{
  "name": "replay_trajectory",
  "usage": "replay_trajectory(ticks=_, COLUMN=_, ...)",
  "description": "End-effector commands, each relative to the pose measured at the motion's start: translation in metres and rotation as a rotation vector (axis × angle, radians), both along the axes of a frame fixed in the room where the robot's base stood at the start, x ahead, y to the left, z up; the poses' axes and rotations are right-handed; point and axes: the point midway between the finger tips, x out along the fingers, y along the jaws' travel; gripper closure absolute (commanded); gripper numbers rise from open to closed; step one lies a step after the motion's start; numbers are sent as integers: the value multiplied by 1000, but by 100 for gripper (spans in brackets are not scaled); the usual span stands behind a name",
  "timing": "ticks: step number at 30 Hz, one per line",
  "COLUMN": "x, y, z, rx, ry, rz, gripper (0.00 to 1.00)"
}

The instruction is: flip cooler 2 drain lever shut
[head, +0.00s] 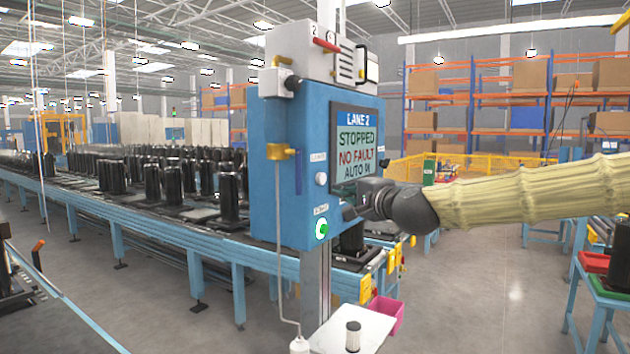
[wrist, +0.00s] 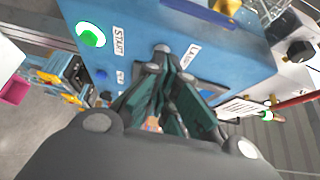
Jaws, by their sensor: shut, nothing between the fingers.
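A white box marked 2 (head: 310,50) sits on top of the blue control cabinet (head: 278,200) in the head view. A red lever (head: 326,46) lies nearly level across its front; it also shows at the right of the wrist view (wrist: 297,98). A brass valve (head: 280,152) with a short upright blue handle (head: 298,154) is on the cabinet's left side, with a thin tube running down from it. I cannot tell which one is the cooler 2 drain lever. My gripper (head: 345,200) is shut and empty at the cabinet front, below the screen, apart from both levers.
The screen (head: 357,148) reads LANE 2, STOPPED, NO FAULT. A lit green START button (wrist: 91,35) and a grey knob near the LAMP label are close to my fingers. A conveyor (head: 150,210) with black cylinders runs behind.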

Motion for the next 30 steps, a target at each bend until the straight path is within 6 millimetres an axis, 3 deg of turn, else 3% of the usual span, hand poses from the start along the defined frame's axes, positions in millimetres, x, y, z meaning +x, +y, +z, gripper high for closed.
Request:
replay_trajectory(ticks=3, x=-1, y=-1, z=9, rx=9, ry=-7, rz=-1, gripper=100)
replay_trajectory(ticks=16, x=4, y=1, z=9, rx=8, ry=-6, rz=-1, gripper=100)
replay_trajectory(ticks=30, x=53, y=24, z=11, rx=8, ry=-6, rz=-1, gripper=100)
